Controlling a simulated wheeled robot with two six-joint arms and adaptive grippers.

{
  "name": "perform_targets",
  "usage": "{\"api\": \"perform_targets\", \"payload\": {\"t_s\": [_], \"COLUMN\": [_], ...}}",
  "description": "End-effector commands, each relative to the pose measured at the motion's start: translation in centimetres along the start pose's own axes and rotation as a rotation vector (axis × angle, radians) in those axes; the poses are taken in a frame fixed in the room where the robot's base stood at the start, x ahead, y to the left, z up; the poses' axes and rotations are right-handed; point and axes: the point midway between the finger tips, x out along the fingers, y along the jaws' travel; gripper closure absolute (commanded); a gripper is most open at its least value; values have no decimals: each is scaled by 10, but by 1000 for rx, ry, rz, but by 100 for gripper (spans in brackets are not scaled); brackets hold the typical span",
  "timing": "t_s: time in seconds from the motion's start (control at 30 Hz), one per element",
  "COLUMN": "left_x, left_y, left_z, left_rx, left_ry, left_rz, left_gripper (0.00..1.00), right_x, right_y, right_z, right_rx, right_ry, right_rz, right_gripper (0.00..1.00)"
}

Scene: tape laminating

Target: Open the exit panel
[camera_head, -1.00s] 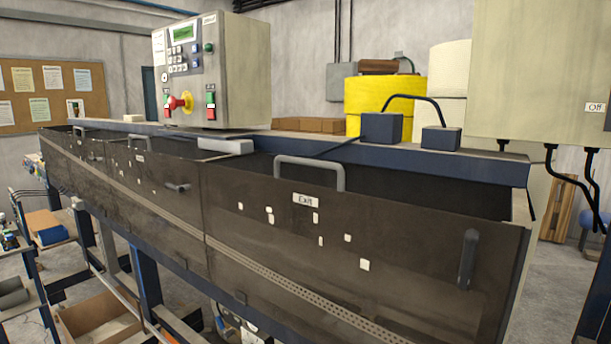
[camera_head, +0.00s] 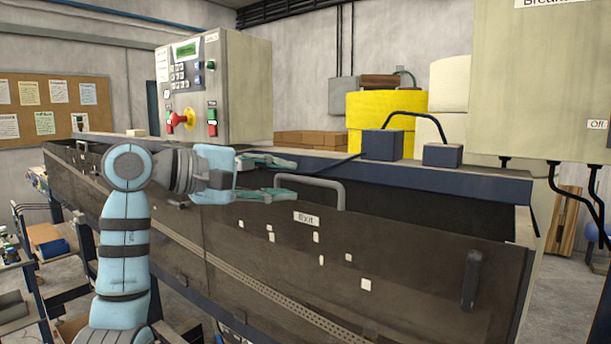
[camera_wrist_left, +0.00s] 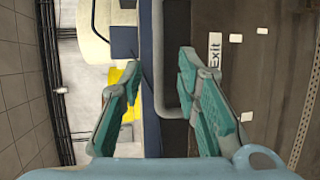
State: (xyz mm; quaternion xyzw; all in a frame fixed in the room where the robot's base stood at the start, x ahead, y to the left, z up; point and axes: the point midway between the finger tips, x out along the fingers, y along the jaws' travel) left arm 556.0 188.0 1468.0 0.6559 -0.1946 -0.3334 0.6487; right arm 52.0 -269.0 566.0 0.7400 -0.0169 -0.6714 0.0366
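The exit panel (camera_head: 400,255) is a dark, see-through panel on the front of the machine, with a white "Exit" label (camera_head: 306,219). A grey bar handle (camera_head: 318,181) rises from its top edge, and a dark upright handle (camera_head: 470,280) sits at its right end. The panel is shut. My left gripper (camera_head: 292,178) is open and empty, just left of the grey handle, its fingers pointing at it. In the left wrist view the grey handle (camera_wrist_left: 164,100) lies between the open fingers, ahead of them. My right gripper is not in view.
A control box (camera_head: 215,90) stands on the machine's top beam behind my left arm. Two dark blue blocks with a cable (camera_head: 382,144) sit on the beam further right. A grey breaker cabinet (camera_head: 535,90) hangs at upper right.

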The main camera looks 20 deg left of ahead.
Motion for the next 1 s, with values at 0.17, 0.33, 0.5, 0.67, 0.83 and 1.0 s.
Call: {"api": "perform_targets", "payload": {"t_s": [0.17, 0.33, 0.5, 0.67, 0.83, 1.0], "left_x": [38, 55, 58, 57, 57, 57], "left_y": [3, 2, 0, 0, 0, 0], "left_z": [1, 0, 0, 0, 0, 0], "left_rx": [-3, -2, -2, -2, -2, -3], "left_ry": [-4, -1, -1, -1, -1, -1], "left_rz": [0, 1, 1, 1, 1, 1], "left_gripper": [70, 70, 70, 80, 100, 100], "right_x": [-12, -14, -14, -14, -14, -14], "right_y": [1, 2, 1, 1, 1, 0], "right_z": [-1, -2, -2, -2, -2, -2], "right_rx": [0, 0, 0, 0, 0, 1], "right_ry": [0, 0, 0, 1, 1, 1], "right_rz": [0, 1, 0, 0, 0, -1], "right_gripper": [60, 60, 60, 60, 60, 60]}}
